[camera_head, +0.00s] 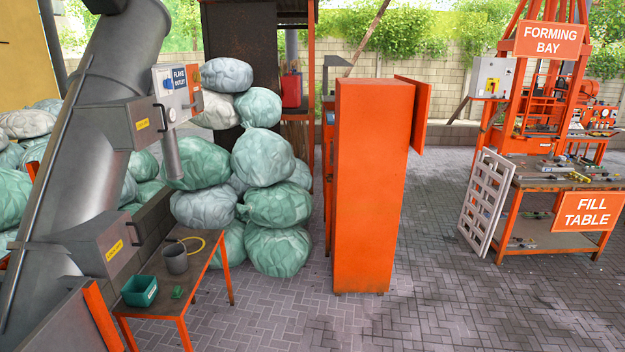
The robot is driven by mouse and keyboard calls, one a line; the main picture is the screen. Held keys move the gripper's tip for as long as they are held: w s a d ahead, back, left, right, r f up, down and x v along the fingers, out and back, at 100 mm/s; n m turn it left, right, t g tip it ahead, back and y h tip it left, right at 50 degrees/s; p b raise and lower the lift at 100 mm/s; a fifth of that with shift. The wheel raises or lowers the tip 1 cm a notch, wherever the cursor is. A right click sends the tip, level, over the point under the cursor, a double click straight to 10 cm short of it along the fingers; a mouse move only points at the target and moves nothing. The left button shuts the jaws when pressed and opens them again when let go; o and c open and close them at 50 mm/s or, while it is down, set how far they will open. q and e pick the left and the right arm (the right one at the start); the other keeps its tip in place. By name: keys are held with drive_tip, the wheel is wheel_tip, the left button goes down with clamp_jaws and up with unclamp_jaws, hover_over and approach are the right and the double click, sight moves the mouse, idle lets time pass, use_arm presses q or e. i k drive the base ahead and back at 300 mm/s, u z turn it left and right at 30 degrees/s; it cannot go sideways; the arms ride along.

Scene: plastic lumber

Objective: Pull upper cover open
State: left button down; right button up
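A large grey sloping duct (105,70) fills the left side of the head view. Two grey box-shaped covers with yellow labels and dark handles stick out from it. The upper cover (118,124) has its handle (161,117) on its right side and appears closed. The lower cover (82,238) has a similar handle (134,231) and also appears closed. The labels are too small to read. Neither of my grippers shows in this view.
A tall orange cabinet (368,190) stands mid-view. Paved floor (270,320) is free in front.

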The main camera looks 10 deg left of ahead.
sight(143, 113)
drive_tip(key=u, duration=0.35)
drive_tip(key=i, duration=1.95)
drive_tip(key=u, duration=0.5)
